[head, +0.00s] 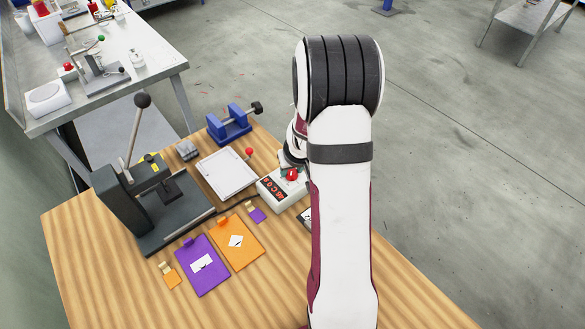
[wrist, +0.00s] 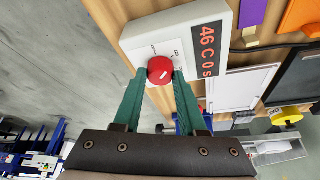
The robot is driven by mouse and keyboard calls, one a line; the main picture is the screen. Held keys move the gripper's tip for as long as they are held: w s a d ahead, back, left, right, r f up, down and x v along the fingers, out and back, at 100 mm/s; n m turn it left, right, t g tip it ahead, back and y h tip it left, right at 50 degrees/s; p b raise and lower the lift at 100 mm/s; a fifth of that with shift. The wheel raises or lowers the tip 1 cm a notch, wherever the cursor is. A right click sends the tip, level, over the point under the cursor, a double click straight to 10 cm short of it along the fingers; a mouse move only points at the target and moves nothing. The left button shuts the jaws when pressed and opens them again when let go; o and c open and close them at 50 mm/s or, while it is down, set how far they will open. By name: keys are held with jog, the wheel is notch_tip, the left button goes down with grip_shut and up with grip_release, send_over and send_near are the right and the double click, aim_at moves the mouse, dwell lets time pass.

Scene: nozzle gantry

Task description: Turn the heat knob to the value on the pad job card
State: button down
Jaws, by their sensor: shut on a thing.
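A white control box (head: 270,199) with a red heat knob (head: 291,174) and a red-lit display (head: 271,187) sits on the wooden bench. In the wrist view, the red knob (wrist: 160,70) has a white pointer line, and the display (wrist: 208,50) seems to read 46 C and 0 s. My gripper (wrist: 160,74) has its green fingers shut on opposite sides of the knob. In the head view my arm largely hides the gripper. A small white card (head: 305,215) lies beside the box, partly behind my arm; its writing is too small to read.
A press (head: 155,205) with a tall lever stands left. Purple (head: 199,282) and orange (head: 245,257) pads with white labels lie in front. A white tray-like plate (head: 227,172) and a blue clamp (head: 232,128) are behind. Bare wood (head: 110,270) shows at front left.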

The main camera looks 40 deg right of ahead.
jog(key=shift+m, duration=0.3)
jog(key=shift+c, duration=2.4)
grip_release()
jog(key=v, duration=1.5)
jog(key=shift+a+r, duration=0.15)
jog(key=shift+r, duration=0.25)
